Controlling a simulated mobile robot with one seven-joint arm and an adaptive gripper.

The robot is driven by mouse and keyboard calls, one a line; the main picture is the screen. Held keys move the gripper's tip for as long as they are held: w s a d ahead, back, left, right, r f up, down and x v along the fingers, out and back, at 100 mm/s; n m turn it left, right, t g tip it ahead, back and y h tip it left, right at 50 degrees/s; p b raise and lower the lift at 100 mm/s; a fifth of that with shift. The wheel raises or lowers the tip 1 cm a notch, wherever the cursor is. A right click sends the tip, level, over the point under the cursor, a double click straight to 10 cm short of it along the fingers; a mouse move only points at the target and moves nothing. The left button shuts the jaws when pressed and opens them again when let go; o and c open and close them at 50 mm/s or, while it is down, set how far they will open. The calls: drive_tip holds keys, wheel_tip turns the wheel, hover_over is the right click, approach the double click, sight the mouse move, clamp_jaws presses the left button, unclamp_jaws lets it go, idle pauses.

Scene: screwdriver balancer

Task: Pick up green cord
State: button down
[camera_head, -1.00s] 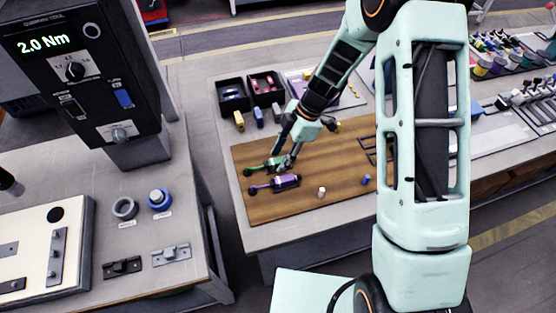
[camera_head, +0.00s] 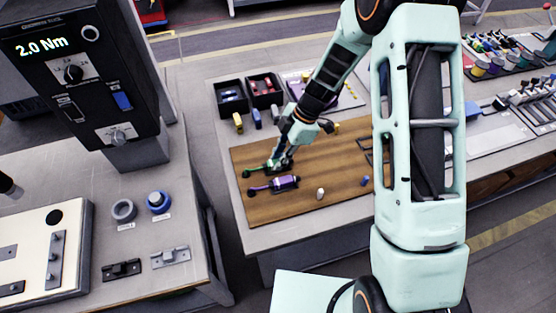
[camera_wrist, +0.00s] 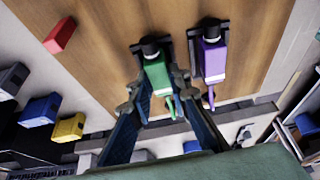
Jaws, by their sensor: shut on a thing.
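The green cord tool (camera_head: 256,170) lies on the brown wooden mat (camera_head: 330,160), its thin end pointing left in the head view. In the wrist view the green tool (camera_wrist: 157,76) has a black end collar and sits at a black bracket. My gripper (camera_head: 279,164) is down at the tool and covers part of it. In the wrist view my gripper (camera_wrist: 156,98) has one finger on each side of the green body and is shut on it. I cannot tell whether the tool is lifted off its bracket.
A purple tool (camera_head: 285,183) lies parallel and close beside the green one; the wrist view also shows this purple tool (camera_wrist: 212,60). A white peg (camera_head: 320,194) and a blue peg (camera_head: 365,181) stand nearby. Black bins (camera_head: 231,95) are behind the mat.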

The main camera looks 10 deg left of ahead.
sight(273, 162)
drive_tip(key=shift+r, duration=0.5)
wheel_tip(273, 162, up, 2)
drive_tip(key=shift+r, duration=0.2)
drive_tip(key=s+d+r+b, duration=0.2)
drive_tip(key=s+r, duration=0.1)
drive_tip(key=s, duration=0.3)
drive_tip(key=s+d+r+b, duration=0.1)
drive_tip(key=s+r+b, duration=0.2)
drive_tip(key=s, duration=0.4)
drive_tip(key=shift+s+d+r, duration=0.3)
drive_tip(key=shift+d+r, duration=0.05)
drive_tip(key=shift+r, duration=0.3)
drive_tip(key=shift+w, duration=0.15)
